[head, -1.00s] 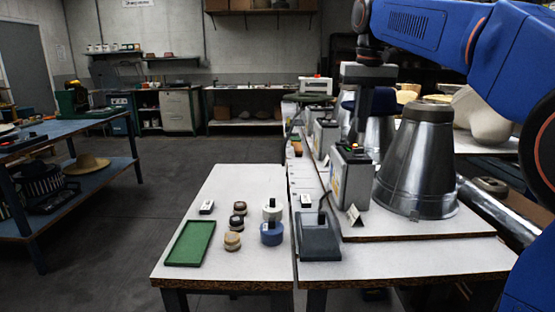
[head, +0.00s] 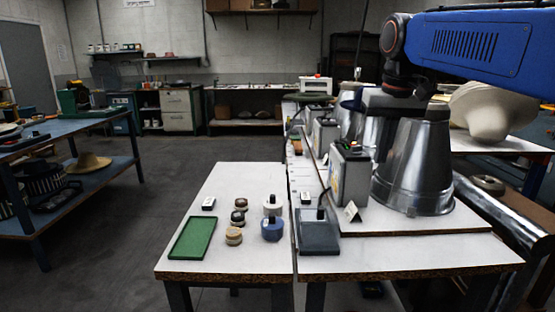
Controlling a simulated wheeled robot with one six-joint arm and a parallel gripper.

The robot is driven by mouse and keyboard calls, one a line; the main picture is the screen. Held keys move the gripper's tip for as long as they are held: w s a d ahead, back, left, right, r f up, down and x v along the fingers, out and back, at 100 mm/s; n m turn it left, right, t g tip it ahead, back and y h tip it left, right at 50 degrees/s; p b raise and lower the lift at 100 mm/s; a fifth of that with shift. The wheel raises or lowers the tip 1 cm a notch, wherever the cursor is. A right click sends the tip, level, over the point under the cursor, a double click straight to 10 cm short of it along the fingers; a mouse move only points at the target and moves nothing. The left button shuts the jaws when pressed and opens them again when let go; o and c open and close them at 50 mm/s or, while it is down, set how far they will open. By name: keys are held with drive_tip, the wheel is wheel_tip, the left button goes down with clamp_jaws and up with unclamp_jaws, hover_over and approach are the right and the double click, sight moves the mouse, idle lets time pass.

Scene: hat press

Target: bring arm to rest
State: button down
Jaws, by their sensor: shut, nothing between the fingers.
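My blue arm comes in from the upper right, above the workbench. My dark gripper (head: 388,101) hangs below the wrist joint, in front of the upper part of the big metal cone (head: 414,165) and above the grey box (head: 350,172). It is shut and holds nothing. Its fingertips are hard to make out against the dark, shiny things behind it. I cannot tell how far it is from the cone.
A pale hat form (head: 487,110) stands at right.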

drive_tip(key=s+d+f+t, duration=0.1)
drive_tip(key=s+d+f, duration=0.1)
drive_tip(key=s+f, duration=1)
drive_tip(key=s+d+f+t, duration=0.1)
drive_tip(key=s+d+f, duration=0.1)
drive_tip(key=s+f, duration=1)
wheel_tip(320, 180, down, 3)
drive_tip(key=shift+s, duration=0.25)
